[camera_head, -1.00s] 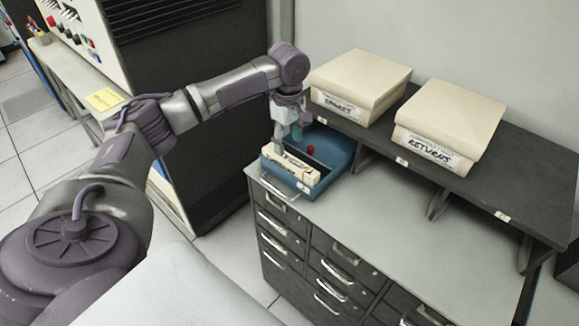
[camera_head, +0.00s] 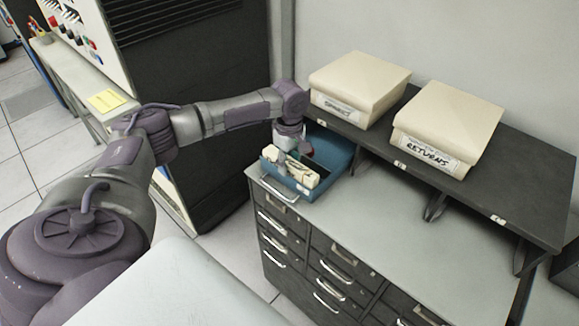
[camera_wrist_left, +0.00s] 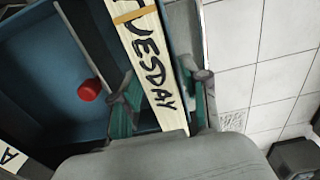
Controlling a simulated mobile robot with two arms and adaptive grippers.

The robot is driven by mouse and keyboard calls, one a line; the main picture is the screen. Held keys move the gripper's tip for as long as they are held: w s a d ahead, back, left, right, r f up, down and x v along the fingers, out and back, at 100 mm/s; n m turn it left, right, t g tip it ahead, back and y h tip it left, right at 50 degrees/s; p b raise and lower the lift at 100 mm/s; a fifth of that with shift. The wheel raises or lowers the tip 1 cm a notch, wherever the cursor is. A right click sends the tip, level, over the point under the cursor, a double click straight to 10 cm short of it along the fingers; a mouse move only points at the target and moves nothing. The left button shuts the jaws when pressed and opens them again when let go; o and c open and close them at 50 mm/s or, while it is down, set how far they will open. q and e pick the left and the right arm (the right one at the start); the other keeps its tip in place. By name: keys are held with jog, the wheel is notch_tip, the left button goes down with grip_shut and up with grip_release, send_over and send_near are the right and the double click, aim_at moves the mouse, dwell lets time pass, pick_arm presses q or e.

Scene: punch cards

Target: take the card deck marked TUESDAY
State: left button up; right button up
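The card deck marked TUESDAY (camera_wrist_left: 150,62) is a cream block with black lettering and an orange-tan band. It stands in a blue tray (camera_wrist_left: 40,62), which also shows in the head view (camera_head: 306,192) at the left end of the counter. My left gripper (camera_head: 292,160) is down at the tray. In the left wrist view its green-padded fingers (camera_wrist_left: 160,100) are on either side of the deck. I cannot tell whether both pads press on it. In the head view the gripper partly covers the deck (camera_head: 302,174). My right gripper is not in view.
A red knob (camera_wrist_left: 89,90) is inside the tray beside the deck. Another labelled card (camera_wrist_left: 10,160) shows at the wrist view's lower left. Cream boxes marked SPARES (camera_head: 358,85) and RETURNS (camera_head: 445,125) stand on the dark shelf (camera_head: 515,185).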

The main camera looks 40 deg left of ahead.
pick_arm(q)
grip_shut()
jog(key=shift+w, duration=0.1)
